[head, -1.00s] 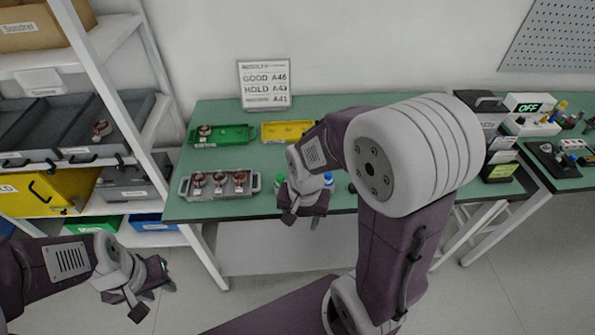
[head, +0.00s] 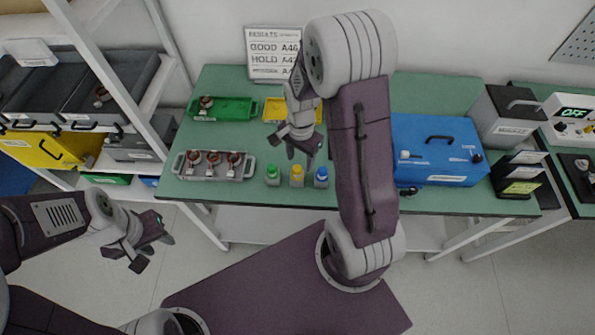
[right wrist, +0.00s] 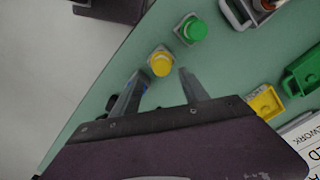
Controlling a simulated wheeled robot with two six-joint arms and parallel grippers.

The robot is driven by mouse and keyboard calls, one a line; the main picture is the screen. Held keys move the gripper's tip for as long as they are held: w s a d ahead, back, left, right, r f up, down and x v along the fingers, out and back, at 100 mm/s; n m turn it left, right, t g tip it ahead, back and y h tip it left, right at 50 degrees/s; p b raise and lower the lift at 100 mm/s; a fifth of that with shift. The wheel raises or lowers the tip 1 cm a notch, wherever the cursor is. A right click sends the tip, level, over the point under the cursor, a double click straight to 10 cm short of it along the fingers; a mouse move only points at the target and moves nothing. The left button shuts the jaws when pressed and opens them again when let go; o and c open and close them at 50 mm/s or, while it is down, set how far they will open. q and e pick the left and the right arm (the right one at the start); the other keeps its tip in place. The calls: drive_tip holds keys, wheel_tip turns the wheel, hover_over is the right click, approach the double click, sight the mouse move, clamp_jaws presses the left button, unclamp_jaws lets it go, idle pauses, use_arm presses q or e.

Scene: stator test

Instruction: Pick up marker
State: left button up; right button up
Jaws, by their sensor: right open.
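Three short bottle-like markers stand in a row near the table's front edge: a green-capped one (head: 273,174), a yellow-capped one (head: 297,175) and a blue-capped one (head: 321,177). My right gripper (head: 299,156) is open and empty above and just behind the row. In the right wrist view, the yellow cap (right wrist: 160,64) shows just beyond and between the fingertips, and the green cap (right wrist: 194,29) lies to the right. The blue one is mostly hidden by the left finger. My left gripper (head: 152,254) is open and empty, low at the left, away from the table.
A grey tray (head: 246,168) with several copper-coloured parts lies left of the markers. A green bin (head: 238,106) and a partly hidden yellow bin (head: 273,108) are behind. A blue toolbox (head: 430,135) stands right of my right arm. A sign (head: 262,68) stands at the back.

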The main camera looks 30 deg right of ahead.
sight(297, 168)
drive_tip(key=f, duration=0.2)
drive_tip(key=a+f, duration=0.1)
drive_tip(key=f, duration=0.1)
drive_tip(key=shift+a+f, duration=0.2)
drive_tip(key=shift+f, duration=0.1)
drive_tip(key=shift+w+d+f, duration=0.1)
drive_tip(key=shift+d+f, duration=0.1)
drive_tip(key=shift+r, duration=0.1)
drive_tip(key=c, duration=0.6)
drive_tip(key=shift+a, duration=0.1)
clamp_jaws()
use_arm(q)
drive_tip(key=shift+s+a+r, duration=0.15)
drive_tip(key=shift+s+a, duration=0.1)
